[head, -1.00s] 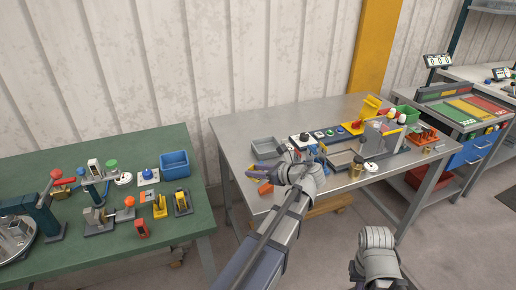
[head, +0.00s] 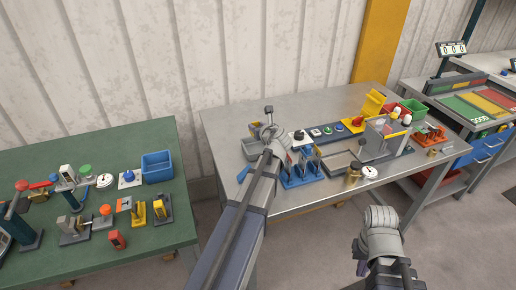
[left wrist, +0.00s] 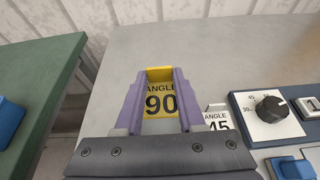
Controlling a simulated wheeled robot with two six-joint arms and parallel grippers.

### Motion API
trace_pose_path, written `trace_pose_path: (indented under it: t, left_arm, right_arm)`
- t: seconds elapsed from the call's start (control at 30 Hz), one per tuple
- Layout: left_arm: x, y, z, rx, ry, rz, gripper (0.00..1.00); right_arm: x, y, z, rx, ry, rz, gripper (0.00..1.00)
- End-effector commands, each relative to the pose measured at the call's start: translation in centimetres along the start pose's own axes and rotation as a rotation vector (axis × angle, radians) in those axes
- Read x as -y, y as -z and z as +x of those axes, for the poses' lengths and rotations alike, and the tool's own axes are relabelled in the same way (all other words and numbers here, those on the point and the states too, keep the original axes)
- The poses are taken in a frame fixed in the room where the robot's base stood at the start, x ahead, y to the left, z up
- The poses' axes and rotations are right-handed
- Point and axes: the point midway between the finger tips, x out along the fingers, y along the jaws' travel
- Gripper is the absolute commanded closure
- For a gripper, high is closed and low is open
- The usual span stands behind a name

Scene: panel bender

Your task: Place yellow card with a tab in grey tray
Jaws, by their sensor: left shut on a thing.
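My left gripper (left wrist: 158,82) is shut on the yellow card (left wrist: 160,105), which reads "ANGLE 90", with its yellow tab between the purple fingers in the left wrist view. The left wrist view does not clearly show the tray. My right gripper (head: 360,268) is low at the right, off the table, and its jaws are too unclear to read.
A white card (left wrist: 217,118) reading "ANGLE 45" is right of the yellow card. A blue slotted rack (head: 301,170) stands right of my left arm, near a dial panel (head: 300,138) and a brass cylinder (head: 353,174). A green table (head: 75,255) lies left, across a gap.

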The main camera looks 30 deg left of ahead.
Motion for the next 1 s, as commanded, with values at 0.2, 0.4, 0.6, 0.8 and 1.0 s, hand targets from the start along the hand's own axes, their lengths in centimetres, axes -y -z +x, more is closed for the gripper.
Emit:
trace_pose_path:
  t: [0.2, 0.4, 0.6, 0.8, 1.0]
  left_arm:
    - [0.0, 3.9, 1.6, 0.0, -0.001, 0.0, 1.0]
    - [0.0, 5.0, 2.0, 0.0, -0.001, 0.0, 1.0]
    - [0.0, 5.4, 2.2, 0.0, -0.001, 0.0, 1.0]
    - [0.0, 7.7, 3.2, 0.0, -0.001, -0.001, 1.0]
    - [0.0, 8.4, 3.5, 0.0, -0.001, 0.0, 1.0]
  right_arm:
    - [0.4, 0.3, 4.1, 0.0, 0.0, 0.0, 1.0]
    - [0.5, 0.3, 5.4, 0.0, 0.0, -0.001, 1.0]
    - [0.6, 0.4, 5.8, 0.0, 0.0, -0.001, 1.0]
    - [0.8, 0.5, 8.2, 0.0, 0.0, -0.001, 1.0]
    - [0.9, 0.6, 9.0, 0.0, 0.0, -0.001, 1.0]
